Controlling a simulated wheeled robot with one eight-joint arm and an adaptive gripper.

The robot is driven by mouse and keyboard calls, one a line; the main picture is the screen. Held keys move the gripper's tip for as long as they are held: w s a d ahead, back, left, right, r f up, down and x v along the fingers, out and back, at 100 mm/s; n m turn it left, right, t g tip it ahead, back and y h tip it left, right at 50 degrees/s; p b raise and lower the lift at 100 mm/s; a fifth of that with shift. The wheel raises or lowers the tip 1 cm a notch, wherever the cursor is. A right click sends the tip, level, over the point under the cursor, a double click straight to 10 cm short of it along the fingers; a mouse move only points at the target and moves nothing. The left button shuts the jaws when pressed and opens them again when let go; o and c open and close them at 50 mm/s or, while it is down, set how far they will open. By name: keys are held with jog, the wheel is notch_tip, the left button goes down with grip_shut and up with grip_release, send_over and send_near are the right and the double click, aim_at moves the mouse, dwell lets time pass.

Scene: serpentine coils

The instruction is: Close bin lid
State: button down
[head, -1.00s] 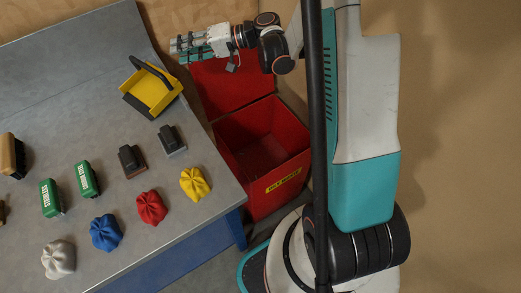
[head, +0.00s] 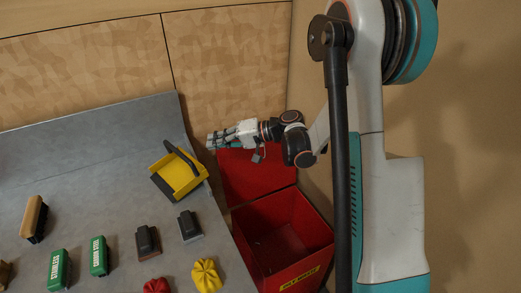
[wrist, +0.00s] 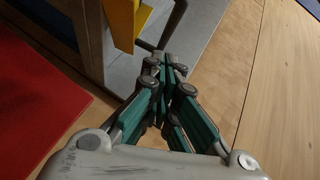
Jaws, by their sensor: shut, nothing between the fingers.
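The red bin (head: 285,238) stands at the right end of the table, open at the top, with a yellow label on its front. Its red lid (head: 255,178) is raised at the far side of the bin. The inside of the bin looks empty. My gripper (head: 212,141) is shut and empty, by the top edge of the lid and pointing left in the head view. In the wrist view my gripper (wrist: 165,68) has its fingers together, with the red lid (wrist: 35,100) at the left. I cannot tell whether the gripper touches the lid.
A wooden wall (head: 225,60) stands behind.

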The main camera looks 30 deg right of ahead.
jog(key=w+d+n+g+h+p, duration=0.4)
jog(key=w+d+h, duration=0.8)
jog(key=w+d, duration=0.75)
notch_tip(320, 180, down, 10)
jog(key=s+m+b, duration=0.1)
jog(key=b, duration=0.2)
jog(key=shift+s+d+r, duration=0.15)
jog(key=shift+d, duration=0.3)
